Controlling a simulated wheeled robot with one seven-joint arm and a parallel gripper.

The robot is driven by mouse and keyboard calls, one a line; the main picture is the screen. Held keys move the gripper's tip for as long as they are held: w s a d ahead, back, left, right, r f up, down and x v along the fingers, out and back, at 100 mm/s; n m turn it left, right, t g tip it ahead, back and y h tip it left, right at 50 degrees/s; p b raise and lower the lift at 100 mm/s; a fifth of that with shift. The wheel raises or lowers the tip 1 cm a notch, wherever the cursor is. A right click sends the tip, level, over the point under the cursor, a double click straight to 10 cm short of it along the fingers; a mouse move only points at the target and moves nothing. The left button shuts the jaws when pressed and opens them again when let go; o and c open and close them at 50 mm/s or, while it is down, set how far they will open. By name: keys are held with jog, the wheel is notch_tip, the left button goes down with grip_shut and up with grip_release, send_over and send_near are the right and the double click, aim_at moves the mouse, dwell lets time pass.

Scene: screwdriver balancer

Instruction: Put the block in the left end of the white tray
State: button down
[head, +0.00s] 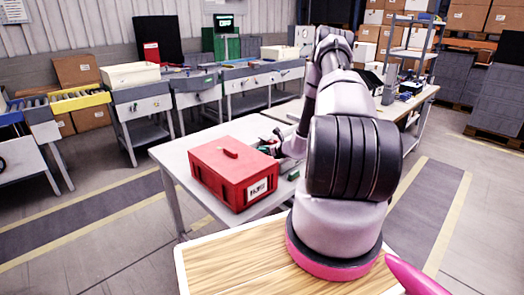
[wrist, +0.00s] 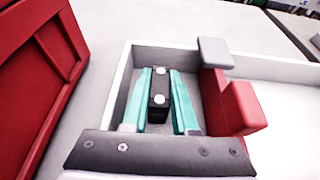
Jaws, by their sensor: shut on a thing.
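In the wrist view my gripper (wrist: 161,76) has teal fingers closed around a dark block (wrist: 159,88) with two pale round spots on top. The block is held inside the outline of the left end of the white tray (wrist: 270,66). I cannot tell whether it touches the tray floor. In the head view my gripper (head: 274,146) is small and partly hidden behind the red box, and the block cannot be made out there.
A red piece (wrist: 238,108) with a grey plate (wrist: 215,52) stands in the tray just right of my fingers. A large red box (head: 233,172) stands on the pale table (head: 172,158), left of the tray; its side also shows in the wrist view (wrist: 40,75).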

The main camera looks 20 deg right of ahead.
jog(key=shift+f, duration=0.15)
jog(key=c, duration=0.7)
grip_release()
jog(key=shift+s+r, duration=0.1)
jog(key=shift+r, duration=0.1)
jog(key=v, duration=1.2)
jog(key=s+a+r+n+g+y, duration=0.3)
jog(key=a+r+n, duration=0.5)
jog(key=r, duration=0.5)
jog(key=s+a+r+n+g+y, duration=0.2)
jog(key=a+r+n+g, duration=0.3)
jog(key=a+r, duration=0.75)
jog(key=s+a+r+n+g+h, duration=0.1)
jog(key=s+a+r+n+h, duration=0.2)
jog(key=s+r+n, duration=0.65)
jog(key=s+d+r+n+t+h, duration=0.1)
jog(key=s+r+n+h, duration=0.1)
jog(key=s+r, duration=0.2)
jog(key=s+d+r+n+t+h, duration=0.1)
jog(key=s+r+n+t+h, duration=0.1)
jog(key=s, duration=0.8)
notch_tip(320, 180, up, 2)
jog(key=shift+s+d+r+n+h, duration=0.1)
jog(key=shift+s+d+n+h, duration=0.15)
jog(key=shift+n, duration=0.4)
